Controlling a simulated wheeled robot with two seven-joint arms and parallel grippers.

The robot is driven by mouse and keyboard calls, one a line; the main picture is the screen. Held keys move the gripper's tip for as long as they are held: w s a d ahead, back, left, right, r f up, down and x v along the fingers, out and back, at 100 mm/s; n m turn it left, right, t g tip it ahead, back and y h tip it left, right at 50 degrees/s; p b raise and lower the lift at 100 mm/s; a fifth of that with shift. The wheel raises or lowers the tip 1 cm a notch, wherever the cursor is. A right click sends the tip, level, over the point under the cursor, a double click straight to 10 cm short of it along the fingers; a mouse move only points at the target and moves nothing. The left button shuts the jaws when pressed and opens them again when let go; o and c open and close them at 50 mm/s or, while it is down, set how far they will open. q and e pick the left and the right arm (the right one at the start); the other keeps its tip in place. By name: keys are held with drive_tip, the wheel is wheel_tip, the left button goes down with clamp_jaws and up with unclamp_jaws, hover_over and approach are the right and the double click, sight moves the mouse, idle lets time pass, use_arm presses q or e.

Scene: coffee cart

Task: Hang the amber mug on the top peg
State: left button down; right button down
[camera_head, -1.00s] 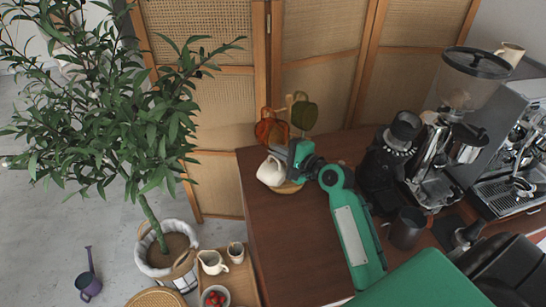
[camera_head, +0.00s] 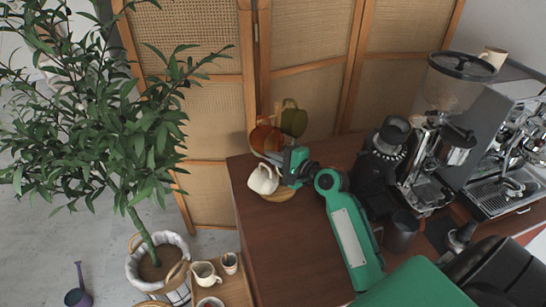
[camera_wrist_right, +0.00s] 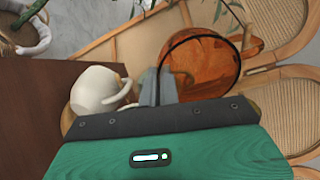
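The amber mug (camera_head: 266,138) is a see-through orange-brown mug beside the mug stand at the table's back left corner. It fills the upper middle of the right wrist view (camera_wrist_right: 205,65), its round rim facing the camera. My right gripper (camera_head: 273,156) reaches it from the right. Its grey fingers (camera_wrist_right: 160,88) are close together on the mug's left rim. The amber handle shows near a wooden peg at the mug's right in the wrist view; I cannot tell whether it is around the peg. An olive green mug (camera_head: 294,121) hangs behind and right. My left gripper is not visible.
A white mug (camera_head: 262,180) is low on the stand, close to my fingers, above the round wooden base (camera_head: 281,195). A grinder (camera_head: 384,160) and espresso machine stand at the right. Cane screens are behind; a potted tree is left. The table's front middle is clear.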

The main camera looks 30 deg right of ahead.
drive_tip(key=c, duration=1.6)
unclamp_jaws()
drive_tip(key=shift+s, duration=0.15)
drive_tip(key=shift+b+v, duration=2.1)
drive_tip(key=shift+v, duration=4.75)
